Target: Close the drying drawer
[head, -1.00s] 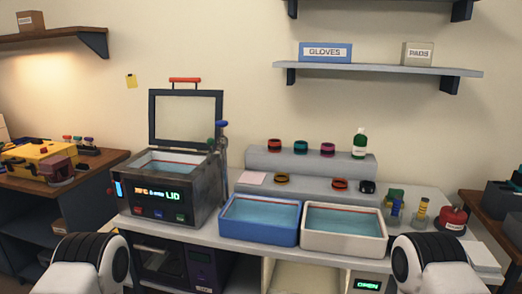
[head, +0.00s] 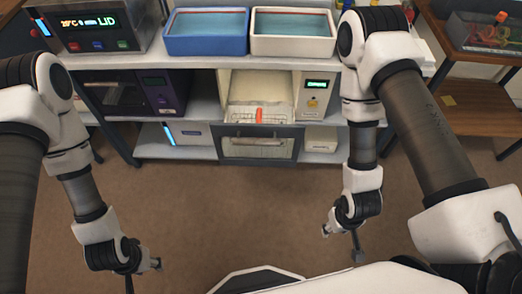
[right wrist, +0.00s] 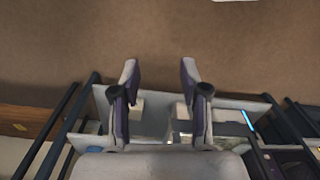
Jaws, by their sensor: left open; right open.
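The drying drawer (head: 258,144) stands pulled out in the head view, below the two basins. Its dark front has a clear window and a pale bar handle (head: 257,141). An orange piece (head: 259,116) shows inside the drawer. A lit green display (head: 317,84) is on the pale cabinet to its right; its text is too small to read. My left gripper (head: 143,274) is open and low at the front left, apart from the drawer. My right gripper (head: 342,243) is open, in front and right of the drawer, and the right wrist view (right wrist: 160,78) shows nothing between its fingers.
A blue basin (head: 207,49) and a white basin (head: 292,47) stand on the bench above. A dark purple-panelled machine (head: 158,92) is left of the drawer bay. A wooden side table (head: 470,55) stands at right. The brown floor before the drawer is clear.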

